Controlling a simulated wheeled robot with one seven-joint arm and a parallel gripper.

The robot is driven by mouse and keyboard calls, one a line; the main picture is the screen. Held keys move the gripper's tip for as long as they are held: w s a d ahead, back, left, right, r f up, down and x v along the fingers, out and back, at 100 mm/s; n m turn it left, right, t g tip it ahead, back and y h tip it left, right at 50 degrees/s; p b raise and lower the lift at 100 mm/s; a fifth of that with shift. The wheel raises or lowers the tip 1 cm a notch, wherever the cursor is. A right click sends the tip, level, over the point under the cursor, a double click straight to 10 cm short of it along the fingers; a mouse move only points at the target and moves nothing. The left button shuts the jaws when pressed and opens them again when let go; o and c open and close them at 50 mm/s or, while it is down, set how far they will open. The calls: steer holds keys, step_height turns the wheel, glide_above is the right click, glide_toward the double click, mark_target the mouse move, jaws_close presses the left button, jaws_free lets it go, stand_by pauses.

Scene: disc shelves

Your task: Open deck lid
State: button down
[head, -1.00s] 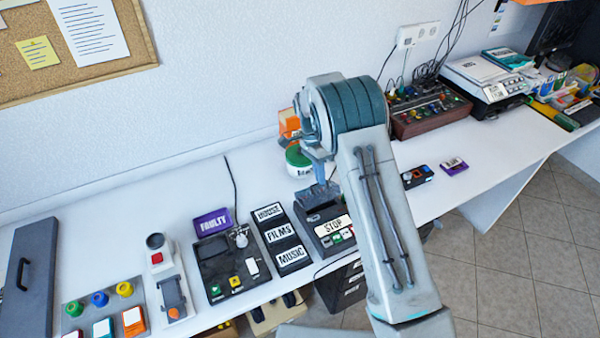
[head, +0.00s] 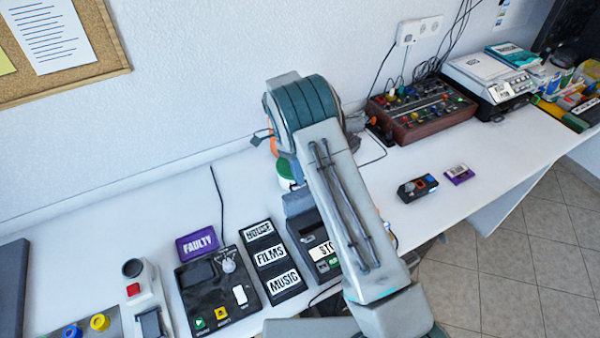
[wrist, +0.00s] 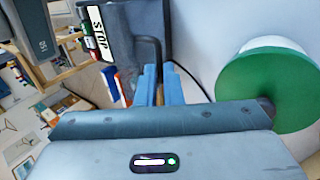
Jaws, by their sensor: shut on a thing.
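The deck (head: 328,262) is a dark grey box with a white STOP label on its front, on the white table beside the HOUSE, FILMS and MUSIC boxes. Its grey lid (head: 298,204) appears raised at the back edge; the exact angle is hard to tell. In the wrist view the STOP label (wrist: 100,33) stands at upper left. A dark bent handle (wrist: 153,45) lies at the tips of my blue fingers. My gripper (wrist: 159,76) is shut on this handle. In the head view my arm hides the gripper and part of the deck.
A green and white round container (wrist: 268,85) stands close to the right of my gripper, near the wall. A small black player (head: 417,188) and a purple cassette (head: 459,174) lie on clear table at right.

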steer(key=shift+w+f+b, duration=0.25)
steer(key=shift+f+b, duration=0.05)
steer(key=shift+f, duration=0.4)
steer(key=shift+a, duration=0.1)
steer(key=c, duration=1.6)
jaws_free()
steer(key=shift+w, duration=0.1)
steer(key=shift+o, duration=0.2)
steer(key=shift+a+r, duration=0.1)
steer(key=shift+r, duration=0.05)
steer(key=v, duration=1.3)
steer(key=shift+w+r+b, duration=0.2)
steer(key=shift+r+b, duration=0.05)
steer(key=shift+b, duration=0.15)
steer(key=shift+a, duration=0.1)
